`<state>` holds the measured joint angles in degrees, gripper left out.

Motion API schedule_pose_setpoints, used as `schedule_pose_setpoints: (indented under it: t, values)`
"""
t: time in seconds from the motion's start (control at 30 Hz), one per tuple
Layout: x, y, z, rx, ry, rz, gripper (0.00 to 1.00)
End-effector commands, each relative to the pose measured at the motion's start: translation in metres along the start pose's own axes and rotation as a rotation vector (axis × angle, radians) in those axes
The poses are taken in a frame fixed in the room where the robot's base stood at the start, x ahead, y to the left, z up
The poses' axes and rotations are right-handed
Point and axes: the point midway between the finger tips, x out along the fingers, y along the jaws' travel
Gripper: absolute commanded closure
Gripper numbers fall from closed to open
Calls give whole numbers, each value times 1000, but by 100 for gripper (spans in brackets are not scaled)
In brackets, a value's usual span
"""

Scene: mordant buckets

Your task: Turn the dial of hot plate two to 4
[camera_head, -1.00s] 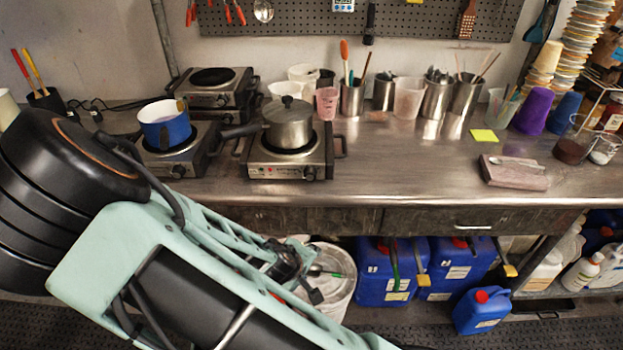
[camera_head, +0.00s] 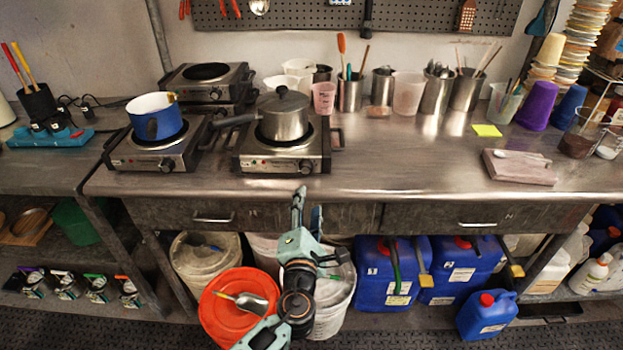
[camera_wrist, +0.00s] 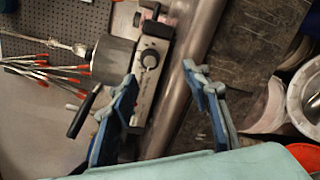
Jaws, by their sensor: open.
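A hot plate (camera_head: 282,163) with a lidded steel saucepan (camera_head: 284,118) stands near the bench's front edge. Its black dial (camera_head: 306,166) is on the right of the front panel. In the wrist view this dial (camera_wrist: 149,60) lies just beyond the fingertips, on the metal panel. Another hot plate (camera_head: 150,160) to the left carries a blue pot (camera_head: 156,115) and has its own dial (camera_head: 167,164). I cannot read which plate is number two. My gripper (camera_head: 308,204) is open and empty in front of the drawers, below the right plate; its fingers (camera_wrist: 160,75) also show in the wrist view.
The saucepan's black handle (camera_head: 233,121) points left.

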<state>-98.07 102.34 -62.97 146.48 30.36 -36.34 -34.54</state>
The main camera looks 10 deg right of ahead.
Motion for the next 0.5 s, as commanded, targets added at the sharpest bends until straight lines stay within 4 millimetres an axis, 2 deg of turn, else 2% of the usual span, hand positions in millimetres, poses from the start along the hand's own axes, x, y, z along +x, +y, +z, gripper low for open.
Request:
schedule_pose_setpoints:
  t: [0.1,0.27,0.5]
  values:
    - [-1,12,-6,-37,14,53,56]
    - [4,15,-8,-43,18,65,56]
    - [32,16,-7,-42,15,63,56]
